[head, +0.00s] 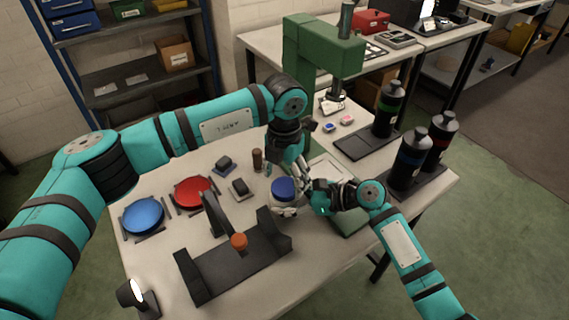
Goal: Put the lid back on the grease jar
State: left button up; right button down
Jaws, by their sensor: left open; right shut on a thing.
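The grease jar (285,210) is a pale, short round jar standing near the middle of the bench. A dark blue round lid (284,189) shows at its top; I cannot tell whether it is fully seated. My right gripper (303,197) reaches in from the right and is shut on the side of the jar. My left gripper (287,166) is open and empty, pointing down just behind and above the jar. The jar's right side is partly hidden by the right gripper.
A black stand (235,262) with an orange knob is in front. A red dish (195,192) and blue dish (144,215) lie left. A brown cylinder (257,159) and small dark block (240,188) are near the jar. Black bottles (408,160) and a green machine (318,48) stand behind.

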pick_arm(q)
jog(key=shift+f, duration=1.15)
jog(key=c, duration=1.1)
jog(key=o, duration=1.3)
notch_tip(320, 180, up, 12)
jog(key=shift+r, duration=0.1)
